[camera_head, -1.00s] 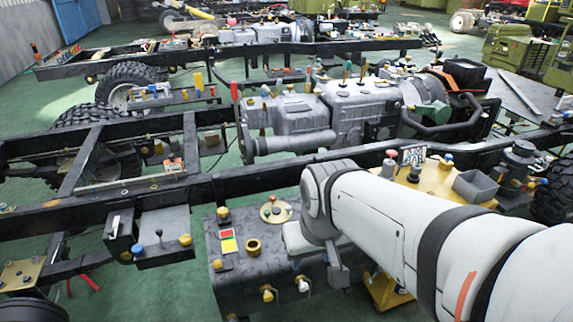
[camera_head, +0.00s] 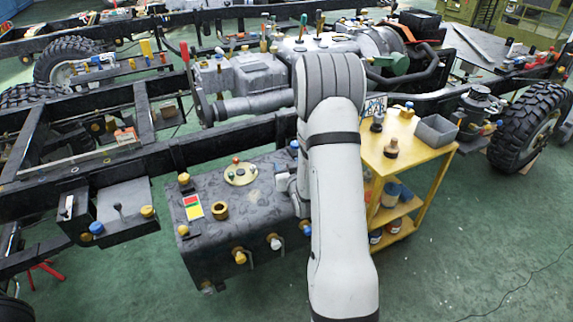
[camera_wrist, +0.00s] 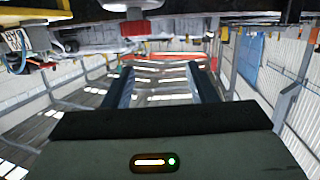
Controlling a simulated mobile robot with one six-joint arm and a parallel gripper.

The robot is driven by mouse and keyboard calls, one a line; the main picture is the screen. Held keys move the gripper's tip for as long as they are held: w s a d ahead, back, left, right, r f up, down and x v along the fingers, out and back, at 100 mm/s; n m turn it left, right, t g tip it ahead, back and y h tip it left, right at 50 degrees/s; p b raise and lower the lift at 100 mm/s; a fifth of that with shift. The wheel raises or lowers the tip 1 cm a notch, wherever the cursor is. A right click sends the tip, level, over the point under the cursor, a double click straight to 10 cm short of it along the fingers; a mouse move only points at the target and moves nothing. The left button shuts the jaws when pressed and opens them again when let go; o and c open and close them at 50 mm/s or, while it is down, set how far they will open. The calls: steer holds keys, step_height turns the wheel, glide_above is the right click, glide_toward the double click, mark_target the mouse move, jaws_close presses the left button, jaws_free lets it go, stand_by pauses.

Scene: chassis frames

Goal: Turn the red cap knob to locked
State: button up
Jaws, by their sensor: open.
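The knob appears beyond the fingers and toward the left one, not touched. In the head view my arm covers the area around my gripper, and I cannot make out this knob there.
A dark tank (camera_head: 215,225) with several fittings and a yellow disc (camera_head: 241,172) lies left of my arm. A yellow trolley (camera_head: 434,165) with a grey bin (camera_head: 436,132) stands to the right. Chassis rails (camera_head: 90,170) run behind.

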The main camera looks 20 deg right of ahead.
step_height(320, 180, down, 4)
steer(key=s+d+t+h, duration=0.1)
steer(key=d+t, duration=0.1)
steer(key=shift+m, duration=0.3)
steer(key=w, duration=0.2)
steer(key=w+d, duration=0.1)
steer(key=w, duration=0.4)
steer(key=shift+w+d+f, duration=0.1)
steer(key=shift+d+f, duration=0.1)
steer(key=shift+d, duration=0.15)
